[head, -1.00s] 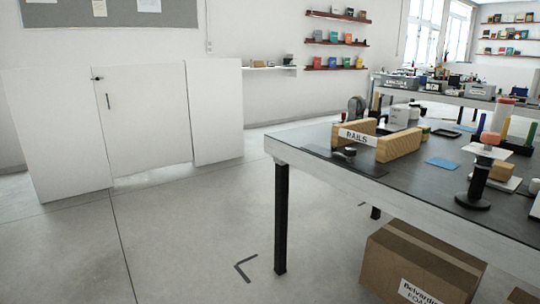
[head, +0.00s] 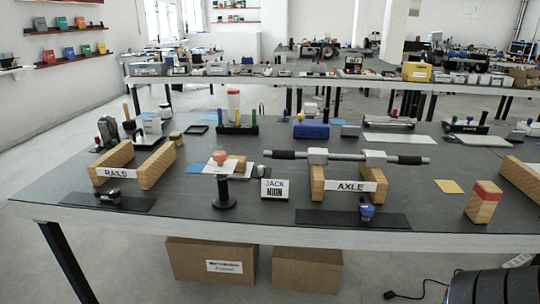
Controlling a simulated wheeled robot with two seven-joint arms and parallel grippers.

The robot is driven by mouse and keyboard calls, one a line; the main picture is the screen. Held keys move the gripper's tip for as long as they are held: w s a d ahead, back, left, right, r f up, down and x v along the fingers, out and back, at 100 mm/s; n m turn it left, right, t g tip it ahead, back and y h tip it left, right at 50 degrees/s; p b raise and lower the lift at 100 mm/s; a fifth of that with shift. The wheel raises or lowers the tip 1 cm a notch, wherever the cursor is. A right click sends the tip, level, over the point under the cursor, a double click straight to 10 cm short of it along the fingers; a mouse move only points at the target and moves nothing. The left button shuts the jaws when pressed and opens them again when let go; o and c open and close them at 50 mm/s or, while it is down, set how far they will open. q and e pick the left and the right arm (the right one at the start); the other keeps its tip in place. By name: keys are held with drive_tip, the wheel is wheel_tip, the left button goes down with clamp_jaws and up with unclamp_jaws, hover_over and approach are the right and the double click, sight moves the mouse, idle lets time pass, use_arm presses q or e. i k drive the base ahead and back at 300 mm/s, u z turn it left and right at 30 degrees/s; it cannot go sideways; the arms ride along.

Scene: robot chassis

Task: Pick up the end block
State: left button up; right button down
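No block carries an end block label that I can read. A smaller wooden block (head: 236,164) lies behind the black stand with the white plate. The AXLE rack (head: 350,186) has two wooden supports, and a bar (head: 341,157) with white blocks and dark ends lies across them. The RAILS rack (head: 116,172) with two wooden rails is at the left. Neither gripper is in view.
A black stand (head: 224,194) with a white plate and a JACK sign (head: 275,189) stand between the racks. Another wooden piece (head: 522,177) is at the right edge. A yellow square (head: 448,186) lies flat near the red-topped block. Two cardboard boxes (head: 307,269) are under the table.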

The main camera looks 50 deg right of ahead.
sight(485, 197)
drive_tip(key=z, duration=2.95)
drive_tip(key=i, duration=0.7)
drive_tip(key=u, duration=0.3)
